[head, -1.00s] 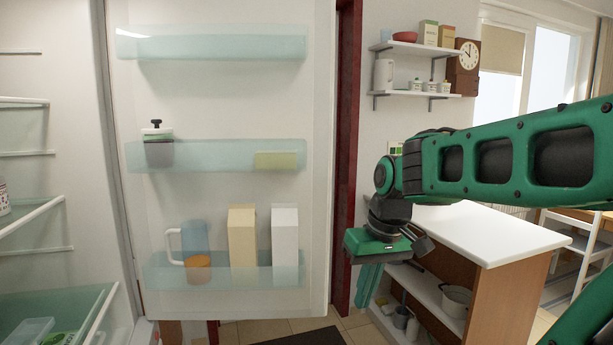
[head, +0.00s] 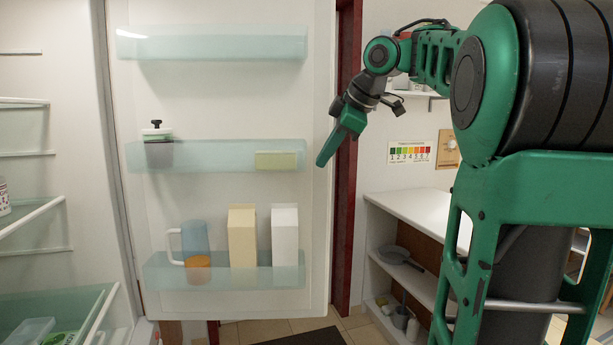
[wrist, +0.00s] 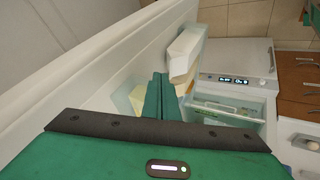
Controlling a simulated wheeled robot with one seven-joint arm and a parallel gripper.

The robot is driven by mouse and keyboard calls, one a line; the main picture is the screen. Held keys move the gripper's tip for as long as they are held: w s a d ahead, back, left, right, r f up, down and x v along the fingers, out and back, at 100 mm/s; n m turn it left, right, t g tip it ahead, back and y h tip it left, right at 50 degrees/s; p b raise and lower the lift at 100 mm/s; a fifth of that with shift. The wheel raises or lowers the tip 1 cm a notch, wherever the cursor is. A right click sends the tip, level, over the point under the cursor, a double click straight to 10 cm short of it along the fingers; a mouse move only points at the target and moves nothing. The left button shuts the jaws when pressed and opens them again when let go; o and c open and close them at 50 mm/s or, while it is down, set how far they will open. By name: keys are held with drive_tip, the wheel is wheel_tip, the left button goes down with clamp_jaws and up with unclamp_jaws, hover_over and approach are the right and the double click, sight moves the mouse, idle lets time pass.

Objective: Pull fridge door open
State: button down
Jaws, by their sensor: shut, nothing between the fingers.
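The fridge door (head: 215,110) stands wide open in the head view, its inner face with clear shelves turned towards me. The open fridge interior (head: 40,180) is at the left. My gripper (head: 324,160) is shut and empty, pointing down and left, and overlaps the door's free right edge in the picture. In the wrist view my shut fingers (wrist: 160,96) lie beside the door's inner side (wrist: 90,75); whether they touch it I cannot tell. The door's handle and outer face are not visible.
The door shelves hold a blue jug (head: 194,238), two cartons (head: 242,236) and a dark-topped jar (head: 157,148). A white-topped counter (head: 425,212) with open shelves stands at the right. A dark mat (head: 305,337) lies on the tiled floor.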

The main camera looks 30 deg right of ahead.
sight(311, 173)
drive_tip(key=w+f, duration=0.5)
drive_tip(key=w, duration=0.1)
drive_tip(key=shift+w+d+f, duration=0.35)
drive_tip(key=shift+d+f, duration=0.05)
drive_tip(key=shift+w+d, duration=0.3)
drive_tip(key=shift+w, duration=0.2)
drive_tip(key=shift+a, duration=0.1)
